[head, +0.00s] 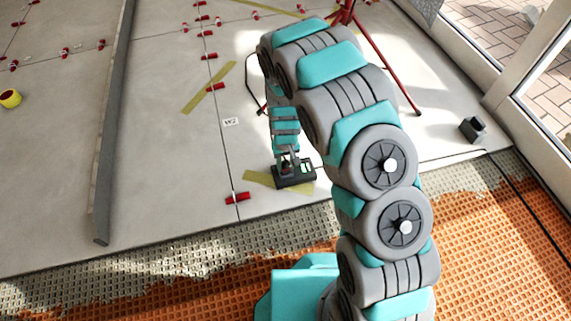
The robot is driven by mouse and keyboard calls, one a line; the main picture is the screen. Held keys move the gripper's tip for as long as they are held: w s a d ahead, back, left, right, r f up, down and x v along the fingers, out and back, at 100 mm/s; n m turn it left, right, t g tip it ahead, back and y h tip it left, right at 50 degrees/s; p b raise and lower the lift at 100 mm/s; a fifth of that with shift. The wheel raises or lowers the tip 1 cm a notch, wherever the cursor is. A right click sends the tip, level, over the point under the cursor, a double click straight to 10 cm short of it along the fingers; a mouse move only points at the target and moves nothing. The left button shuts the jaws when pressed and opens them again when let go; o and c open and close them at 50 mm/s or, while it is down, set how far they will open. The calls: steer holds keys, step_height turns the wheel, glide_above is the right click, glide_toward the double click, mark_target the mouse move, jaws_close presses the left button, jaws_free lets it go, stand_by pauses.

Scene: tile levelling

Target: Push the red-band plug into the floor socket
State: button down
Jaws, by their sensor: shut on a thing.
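My gripper (289,166) points down at the tile floor, small and far off at the end of my arm. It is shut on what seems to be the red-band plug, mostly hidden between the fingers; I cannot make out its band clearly. A dark flat block (305,180) lies on the tiles right under the fingertips and looks like the floor socket. A small green patch shows at its right. I cannot tell whether the plug touches the socket or is inside it.
A long grey straightedge (112,130) lies at left. Red levelling clips (237,198) dot the tile joints. A yellow tape roll (10,98) is far left. A dark block (472,129) sits right. A red tripod (388,70) stands behind my arm. Orange matting (500,230) lies in front.

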steer(key=shift+f, duration=0.25)
stand_by(0.3)
steer(key=shift+c, duration=2.2)
jaws_free()
steer(key=shift+r, duration=0.1)
steer(key=shift+r+p, duration=0.5)
steer(key=shift+r, duration=3.4)
steer(key=s+d+r+m+p, duration=0.1)
steer(key=s+d+r+p, duration=0.4)
steer(key=r, duration=0.6)
steer(key=s+d+r+m+g+p, duration=0.1)
steer(key=s+d+r, duration=0.2)
steer(key=s+r, duration=0.65)
steer(key=s+d+r+p, duration=0.2)
steer(key=s+d+r, duration=0.25)
steer(key=r, duration=0.75)
steer(key=s+d+r+p, duration=0.1)
steer(key=s+r+p, duration=0.1)
steer(key=s, duration=0.5)
steer(key=s+d+r+m+p, duration=0.1)
steer(key=s+r, duration=0.4)
steer(key=s, duration=0.2)
steer(key=shift+d+r+g+p, duration=0.25)
steer(key=shift+d+g+p, duration=0.05)
steer(key=shift+g+p, duration=0.1)
